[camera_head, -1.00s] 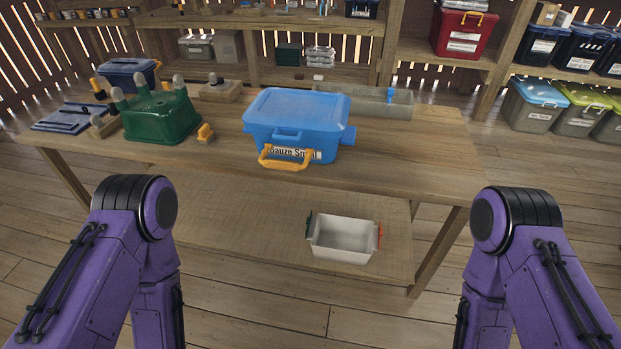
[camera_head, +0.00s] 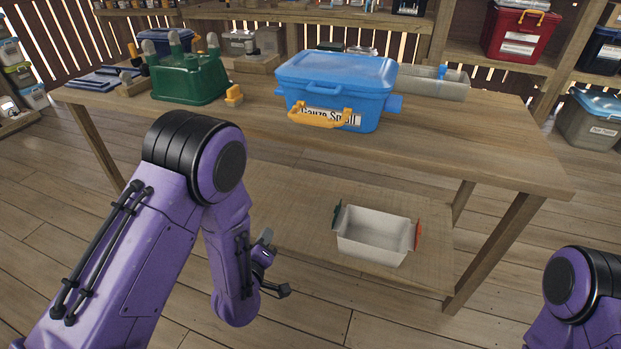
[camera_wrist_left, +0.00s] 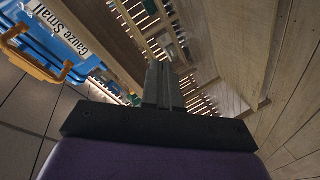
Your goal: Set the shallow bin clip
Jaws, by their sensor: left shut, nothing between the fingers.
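An open white bin (camera_head: 376,237) stands on the table's lower shelf, with a green clip (camera_head: 337,214) on its left end and a red-orange clip (camera_head: 418,235) on its right end. A blue lidded bin (camera_head: 335,85) labelled Gauze Small stands on the tabletop, its yellow handle (camera_head: 320,119) at the front. A long grey bin (camera_head: 435,86) with a blue piece (camera_head: 441,72) lies behind it. I cannot tell which bin is the shallow one. My left gripper (camera_head: 265,238) is low, left of the white bin; its fingers (camera_wrist_left: 163,84) are shut and empty. My right gripper is out of view.
The table's front edge (camera_head: 400,160) overhangs the lower shelf (camera_head: 290,205). Shelves with bins, including a red one (camera_head: 518,35), stand behind. The right tabletop is clear.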

